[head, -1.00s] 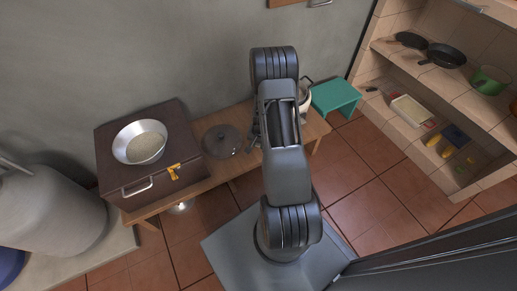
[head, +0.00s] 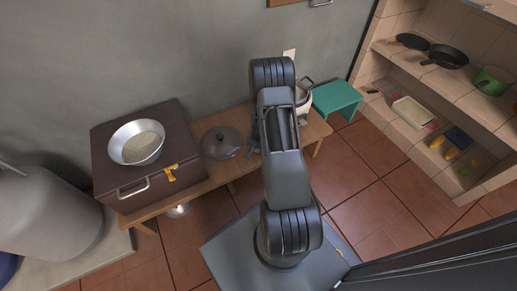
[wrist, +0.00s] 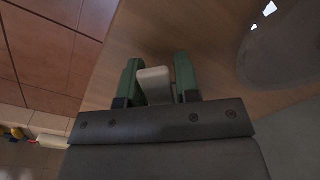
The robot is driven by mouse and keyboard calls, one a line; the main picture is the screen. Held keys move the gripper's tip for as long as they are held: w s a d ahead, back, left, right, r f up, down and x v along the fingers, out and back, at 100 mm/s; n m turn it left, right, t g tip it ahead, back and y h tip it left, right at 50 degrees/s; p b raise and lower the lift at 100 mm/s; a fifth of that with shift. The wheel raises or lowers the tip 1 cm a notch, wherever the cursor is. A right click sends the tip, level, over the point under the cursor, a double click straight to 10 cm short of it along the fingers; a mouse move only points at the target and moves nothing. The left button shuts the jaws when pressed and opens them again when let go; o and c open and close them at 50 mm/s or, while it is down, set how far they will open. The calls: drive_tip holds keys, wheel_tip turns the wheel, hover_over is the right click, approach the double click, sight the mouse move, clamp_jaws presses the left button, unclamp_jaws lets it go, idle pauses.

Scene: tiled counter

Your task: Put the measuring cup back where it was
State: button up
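My gripper (wrist: 160,85) shows in the wrist view with its two green fingers on either side of a pale, narrow piece. This piece looks like the handle of the measuring cup (wrist: 155,80); the rest of the cup cannot be made out. The fingers appear closed on it, above or near a wooden surface. In the head view my own arm hides the gripper and the held piece.
The wooden bench (head: 221,171) carries a dark box (head: 105,153) with a metal bowl (head: 125,148), a dark lid (head: 221,142) and a whitish pot (head: 304,100). A teal stool (head: 337,97) stands right of it. Shelves (head: 425,82) hold pans.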

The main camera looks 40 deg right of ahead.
drive_tip(key=o, duration=0.3)
drive_tip(key=shift+r, duration=0.1)
wheel_tip(320, 180, up, 12)
drive_tip(key=p, duration=0.6)
drive_tip(key=s+a+r+n, duration=0.1)
drive_tip(key=a+r+n, duration=0.1)
drive_tip(key=a+r, duration=0.45)
drive_tip(key=a+r+n, duration=0.3)
drive_tip(key=r, duration=0.7)
drive_tip(key=s+a+r+n+t, duration=0.2)
drive_tip(key=s+a+r+n, duration=0.3)
drive_tip(key=s+a+r, duration=0.5)
drive_tip(key=shift+s+r+n, duration=0.25)
drive_tip(key=shift+s+n, duration=0.05)
drive_tip(key=shift+s, duration=0.9)
